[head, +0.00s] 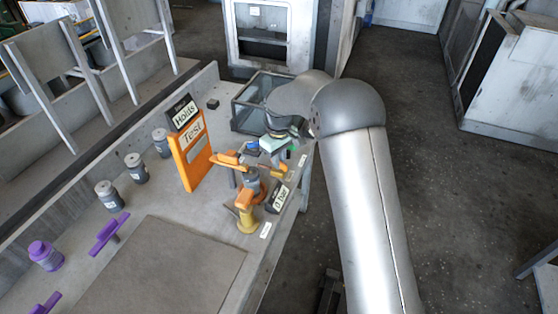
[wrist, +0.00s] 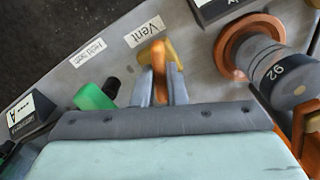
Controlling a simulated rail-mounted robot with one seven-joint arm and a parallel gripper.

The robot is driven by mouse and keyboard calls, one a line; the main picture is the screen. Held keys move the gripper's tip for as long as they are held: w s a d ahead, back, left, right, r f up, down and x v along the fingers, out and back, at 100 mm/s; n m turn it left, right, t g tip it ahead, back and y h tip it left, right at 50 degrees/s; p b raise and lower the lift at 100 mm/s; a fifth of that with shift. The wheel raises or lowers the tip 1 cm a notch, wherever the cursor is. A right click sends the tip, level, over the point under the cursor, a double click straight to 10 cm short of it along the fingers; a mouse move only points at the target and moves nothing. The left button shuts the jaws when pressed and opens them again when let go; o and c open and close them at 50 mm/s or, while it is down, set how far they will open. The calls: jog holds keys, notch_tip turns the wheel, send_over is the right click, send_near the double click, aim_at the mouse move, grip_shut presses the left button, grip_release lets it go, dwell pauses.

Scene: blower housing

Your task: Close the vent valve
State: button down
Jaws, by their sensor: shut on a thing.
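The vent valve's orange lever (wrist: 159,58) stands beside the "Vent" label (wrist: 145,31) in the wrist view, with a yellow part (wrist: 174,54) just behind it. My gripper (wrist: 162,88) has its two grey fingers closed on either side of the lever. In the head view my gripper (head: 276,160) is low over the bench's right edge, and a small orange-yellow part (head: 287,172) shows beside it. The lower part of the valve is hidden by the fingers and gripper body, and I cannot tell how far the lever is turned.
A grey cylinder marked 92 (wrist: 284,75) in a copper-coloured ring is close on the right. A green part (wrist: 95,97) is on the left.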

jog(key=m+b, duration=0.1)
jog(key=m, duration=0.5)
jog(key=shift+m, duration=0.3)
jog(key=m, duration=0.6)
jog(key=shift+m, duration=0.3)
jog(key=c, duration=1.5)
grip_release()
jog(key=shift+o, duration=0.2)
notch_tip(320, 180, up, 18)
jog(key=shift+f, duration=0.25)
